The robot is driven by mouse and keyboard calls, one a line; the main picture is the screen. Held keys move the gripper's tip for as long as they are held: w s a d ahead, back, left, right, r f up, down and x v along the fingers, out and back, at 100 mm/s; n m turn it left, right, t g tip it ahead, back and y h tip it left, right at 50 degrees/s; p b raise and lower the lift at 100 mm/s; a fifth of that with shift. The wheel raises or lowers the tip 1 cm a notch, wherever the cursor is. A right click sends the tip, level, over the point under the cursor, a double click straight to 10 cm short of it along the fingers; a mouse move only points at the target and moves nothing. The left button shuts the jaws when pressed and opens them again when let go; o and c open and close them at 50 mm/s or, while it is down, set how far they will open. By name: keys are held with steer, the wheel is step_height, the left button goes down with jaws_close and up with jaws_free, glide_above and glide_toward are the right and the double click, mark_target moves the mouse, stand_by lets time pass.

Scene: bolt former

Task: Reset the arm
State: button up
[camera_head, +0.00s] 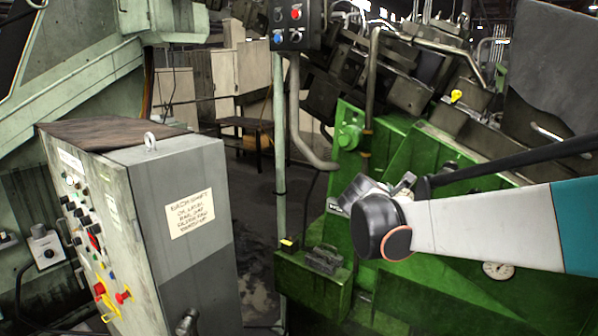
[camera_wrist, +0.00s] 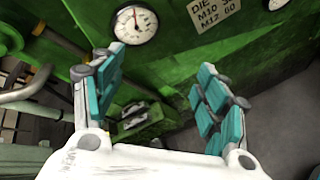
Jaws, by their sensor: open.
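My arm reaches in from the right in the head view, white with a teal section, and ends at a dark round joint in front of the green machine (camera_head: 440,160). My gripper's fingers are hidden behind that joint in the head view. In the wrist view my gripper (camera_wrist: 165,95) is open, with teal-padded fingers wide apart and nothing between them. Beyond the fingers are the green machine's wall and a small green ledge (camera_wrist: 135,125) with dark metal parts on it.
A grey control cabinet (camera_head: 185,220) with buttons stands at the left. A button box (camera_head: 296,25) on a post (camera_head: 279,140) stands at the middle. A dial gauge (camera_wrist: 134,24) and a "DIE M10 M12 60" label (camera_wrist: 215,14) are on the machine. Dark floor shows between cabinet and machine.

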steer(key=s+a+f+m+g+y, duration=0.1)
steer(key=s+f+m+y, duration=0.1)
steer(key=s+m, duration=0.4)
steer(key=s+a+f+m+y, duration=0.2)
steer(key=s+m, duration=0.4)
steer(key=s, duration=1.1)
steer(key=s+a+f+m+g+y, duration=0.1)
steer(key=s+f+m+y, duration=0.2)
steer(key=s+m, duration=0.4)
steer(key=s+f, duration=0.1)
steer(key=s, duration=0.3)
steer(key=shift+s+a+f+g, duration=0.2)
steer(key=shift+a+f+g, duration=0.05)
steer(key=shift+f+g, duration=0.05)
